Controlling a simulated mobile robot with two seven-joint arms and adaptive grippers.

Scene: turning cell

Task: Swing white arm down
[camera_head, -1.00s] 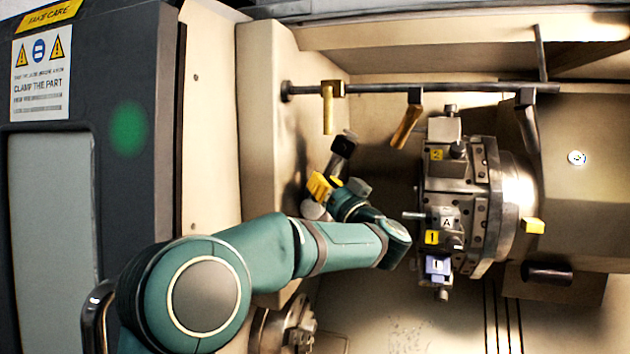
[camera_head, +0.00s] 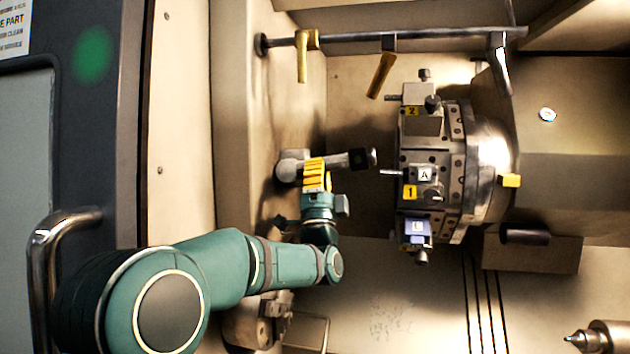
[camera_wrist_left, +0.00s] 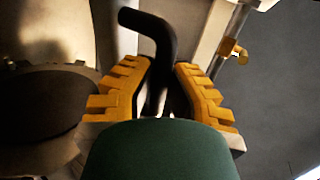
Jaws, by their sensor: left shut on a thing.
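The white arm (camera_head: 338,160) shows in the head view as a pale grey bar. It runs almost level to the right from a rounded pivot (camera_head: 290,166) on the cream wall and ends in a dark square tip (camera_head: 361,158). My left gripper (camera_head: 314,166), with yellow ribbed fingers, comes up from below and is shut on the bar between pivot and tip. The fingers hide part of the bar. In the left wrist view, a dark bent bar (camera_wrist_left: 160,45) passes between the yellow fingers of my gripper (camera_wrist_left: 163,75). My right gripper is not in view.
The tool turret (camera_head: 432,175) stands to the right, a short gap from the dark tip. Above runs a rail (camera_head: 350,38) with hanging nozzles, two of them yellow. A round chuck (camera_head: 250,328) sits below my forearm. A door with a metal handle (camera_head: 65,222) is at left.

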